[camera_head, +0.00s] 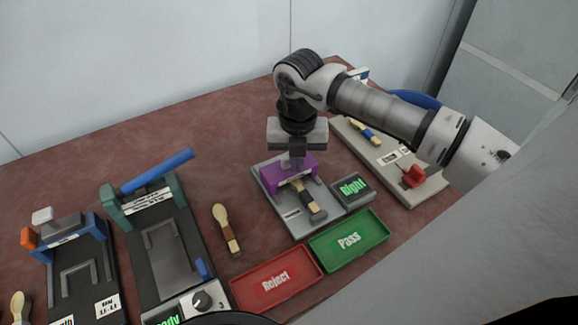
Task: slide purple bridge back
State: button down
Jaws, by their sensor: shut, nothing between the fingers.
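The purple bridge (282,176) stands on a grey plate (276,207), spanning over a wooden spoon (311,206) that lies under it with one end toward the front. My gripper (297,163) points down at the top of the bridge, shut with nothing between the fingers. Its tips look to be at or just behind the bridge's upper edge; I cannot tell whether they touch. The gripper partly hides the bridge's middle and back.
A display reading "Right" (352,188) sits right of the plate. Red "Reject" (276,281) and green "Pass" (349,240) trays lie in front. A loose spoon (226,229) and a press with a blue lever (157,172) are left. Another fixture (411,177) stands right.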

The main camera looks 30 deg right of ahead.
jog(key=shift+w+f, duration=0.15)
jog(key=shift+f, duration=0.05)
dwell(0.3)
jog(key=shift+w+d+b, duration=0.1)
jog(key=shift+w+b, duration=0.7)
jog(key=shift+w, duration=1.7)
jog(key=shift+s+b, duration=0.35)
jog(key=shift+s, duration=0.3)
jog(key=shift+r+p, duration=1.6)
jog(key=shift+r, duration=1.95)
